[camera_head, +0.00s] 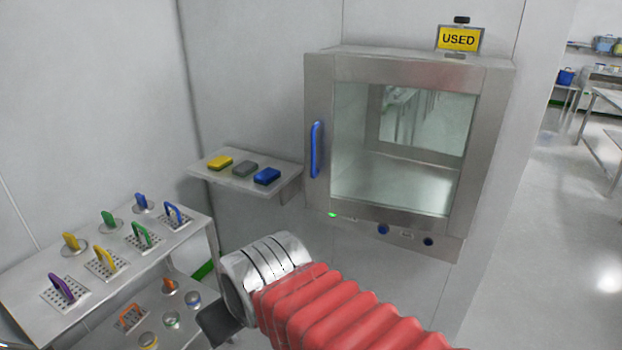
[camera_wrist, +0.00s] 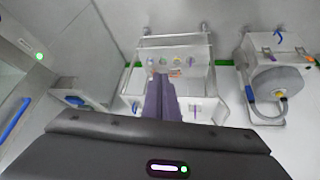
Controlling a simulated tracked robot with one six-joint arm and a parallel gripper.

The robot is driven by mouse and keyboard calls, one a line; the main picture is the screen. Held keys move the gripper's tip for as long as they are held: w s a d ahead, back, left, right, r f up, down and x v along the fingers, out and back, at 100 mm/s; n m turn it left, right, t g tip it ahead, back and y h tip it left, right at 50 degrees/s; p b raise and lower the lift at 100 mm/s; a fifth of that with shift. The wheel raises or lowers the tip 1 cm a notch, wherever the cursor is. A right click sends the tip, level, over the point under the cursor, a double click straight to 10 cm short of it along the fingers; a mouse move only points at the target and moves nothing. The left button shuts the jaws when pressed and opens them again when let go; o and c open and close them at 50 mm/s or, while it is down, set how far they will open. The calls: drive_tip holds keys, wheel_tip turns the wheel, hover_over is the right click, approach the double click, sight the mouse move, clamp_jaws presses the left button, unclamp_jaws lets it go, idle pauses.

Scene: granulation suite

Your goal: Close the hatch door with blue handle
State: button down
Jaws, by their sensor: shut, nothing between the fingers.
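The hatch (camera_head: 400,212) is a steel box on the wall with a large window. Its door has an upright blue handle (camera_head: 316,150) on the left side, and the door looks flush with the front of the box, with no clear gap showing. A blue handle also shows at the left edge of the wrist view (camera_wrist: 14,118). My gripper (camera_wrist: 160,78) is shut and empty, its two fingers together, and points toward the steel shelf unit. It is apart from the hatch handle. In the head view my arm hides most of the gripper.
A wall shelf (camera_head: 242,184) holds yellow, grey and blue blocks left of the hatch. A steel rack (camera_head: 30,312) with several coloured-handled tools stands lower left. A yellow USED sign (camera_head: 459,39) stands on the hatch. In the wrist view, a hosed machine (camera_wrist: 275,85) stands right.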

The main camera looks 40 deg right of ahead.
drive_tip(key=w+d+n+t+h, duration=0.4)
drive_tip(key=w+d+n+t, duration=0.1)
drive_tip(key=w+d, duration=1.1)
drive_tip(key=d+n+t+h, duration=0.3)
drive_tip(key=d+n, duration=0.4)
drive_tip(key=d, duration=0.9)
drive_tip(key=shift+d+t+h, duration=0.25)
drive_tip(key=shift+t+h, duration=0.15)
drive_tip(key=shift+t, duration=0.4)
drive_tip(key=shift+w+r, duration=0.1)
approach(313, 177)
drive_tip(key=w+a+r, duration=0.2)
drive_tip(key=w, duration=0.2)
drive_tip(key=shift+w+d, duration=0.35)
drive_tip(key=shift+d, duration=0.3)
drive_tip(key=shift+w+d, duration=0.4)
drive_tip(key=shift+d, duration=0.25)
drive_tip(key=shift+w+d, duration=0.35)
drive_tip(key=shift+d, duration=0.3)
